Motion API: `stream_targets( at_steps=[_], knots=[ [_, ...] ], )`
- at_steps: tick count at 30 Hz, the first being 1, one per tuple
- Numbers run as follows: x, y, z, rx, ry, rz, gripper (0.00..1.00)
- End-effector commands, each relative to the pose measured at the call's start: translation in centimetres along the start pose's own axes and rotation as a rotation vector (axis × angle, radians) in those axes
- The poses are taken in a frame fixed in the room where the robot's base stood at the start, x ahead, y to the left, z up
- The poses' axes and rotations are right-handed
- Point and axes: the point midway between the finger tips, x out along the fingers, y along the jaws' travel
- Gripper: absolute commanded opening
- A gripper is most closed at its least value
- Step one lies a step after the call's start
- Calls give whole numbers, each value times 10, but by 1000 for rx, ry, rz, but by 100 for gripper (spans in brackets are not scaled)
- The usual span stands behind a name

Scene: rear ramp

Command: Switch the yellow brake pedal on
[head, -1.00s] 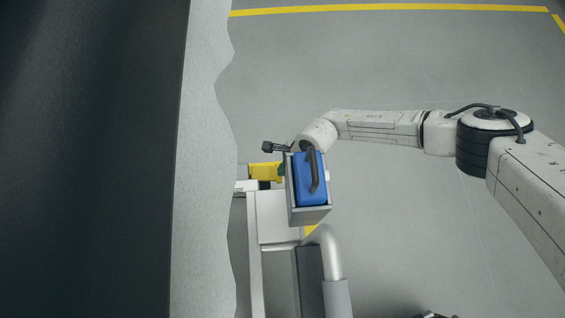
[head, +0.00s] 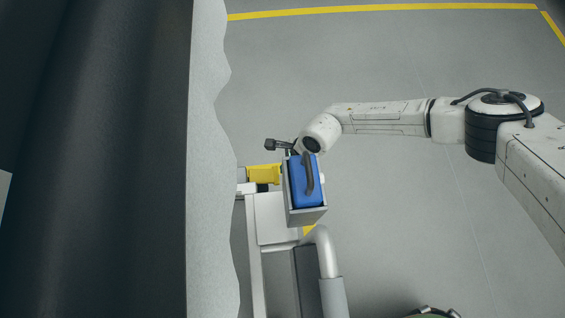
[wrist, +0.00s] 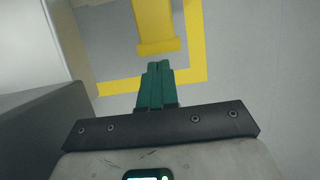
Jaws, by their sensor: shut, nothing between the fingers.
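The yellow brake pedal (head: 264,174) sticks out beside the white frame, just left of the blue canister, in the head view. In the wrist view the pedal (wrist: 155,25) is a yellow bar with a wider end plate, at the top centre. My gripper (wrist: 158,65) has its two green fingers shut together and empty. Their tips point at the pedal's end plate, with a small gap in the picture; I cannot tell the depth between them. In the head view my fingers are hidden behind the canister and its holder.
The blue canister (head: 305,185) stands in a grey holder (head: 306,216) on the white frame (head: 266,212), close to my wrist. A grey pipe (head: 327,255) rises below it. A pale wavy-edged panel (head: 208,200) borders the left. Open floor (head: 400,55) lies beyond and right.

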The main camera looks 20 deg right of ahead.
Motion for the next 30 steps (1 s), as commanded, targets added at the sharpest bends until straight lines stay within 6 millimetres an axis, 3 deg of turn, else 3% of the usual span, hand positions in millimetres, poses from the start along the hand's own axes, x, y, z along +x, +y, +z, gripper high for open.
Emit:
stream_targets(
  at_steps=[1, 3, 10, 30],
  knots=[
    [-18, -1, 2, 0, 0, -2, 0],
    [-31, 0, 3, 0, -2, 0, 0],
    [-62, 0, 3, 0, -5, 1, 0],
    [-69, 1, 3, 1, -6, 2, 0]
  ],
)
